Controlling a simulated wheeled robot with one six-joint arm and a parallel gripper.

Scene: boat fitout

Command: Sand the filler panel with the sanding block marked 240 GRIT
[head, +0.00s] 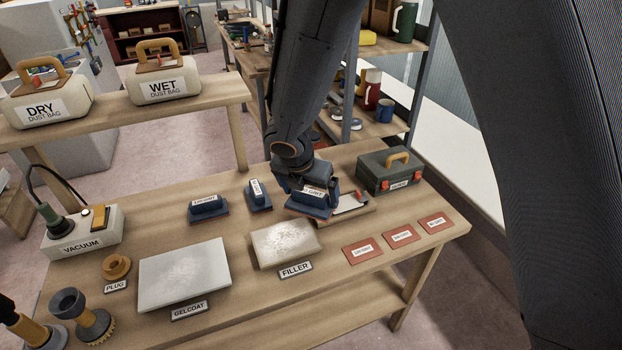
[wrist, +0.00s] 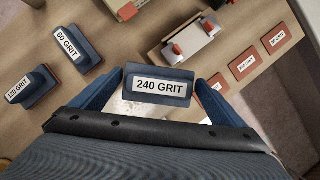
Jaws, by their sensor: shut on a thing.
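My gripper (head: 308,190) is over the back of the bench, its blue fingers on either side of the blue sanding block marked 240 GRIT (wrist: 160,86). It is shut on this block; only part of its label shows in the head view. The filler panel (head: 285,243) is a pale, blotchy rectangle lying flat on the bench, nearer the camera than the gripper, with a FILLER label (head: 295,270) in front. The block is apart from the panel. Two other blue blocks, marked 60 GRIT (wrist: 68,48) and 120 GRIT (wrist: 31,86), stand to the left.
The white gelcoat panel (head: 185,274) lies left of the filler. A shallow tray (head: 350,204) and dark toolbox (head: 390,171) are right of my gripper. Red labelled sheets (head: 400,233) lie at front right. The vacuum (head: 83,235) stands left. Bare wood separates blocks and panels.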

